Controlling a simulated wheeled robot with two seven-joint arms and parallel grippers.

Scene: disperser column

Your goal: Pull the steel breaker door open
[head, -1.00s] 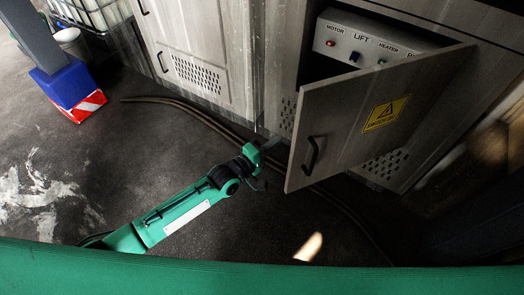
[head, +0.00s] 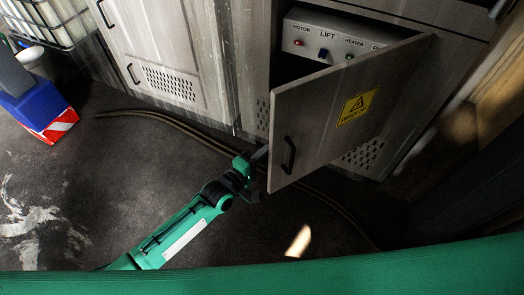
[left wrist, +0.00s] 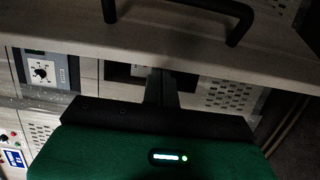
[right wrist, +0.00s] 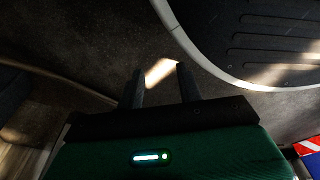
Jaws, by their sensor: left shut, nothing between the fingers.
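The steel breaker door (head: 325,130), grey with a yellow warning sign (head: 357,106), stands partly open, swung out from its cabinet. Its black handle (head: 288,155) is near the free left edge. My left gripper (head: 257,158) is at that edge, left of the handle and not around it. In the left wrist view, the shut, empty fingers (left wrist: 161,88) reach toward the door's edge (left wrist: 200,60), and the handle (left wrist: 240,30) lies beyond them. Whether the fingertips touch the door is unclear. My right gripper (right wrist: 160,88) is open and empty, away from the door.
Behind the door is a control panel (head: 330,40) with knobs and labels. A closed cabinet door (head: 165,45) is to the left. A cable (head: 180,122) runs along the floor. A blue block with red-white stripes (head: 42,112) stands far left. The floor at left is mostly clear.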

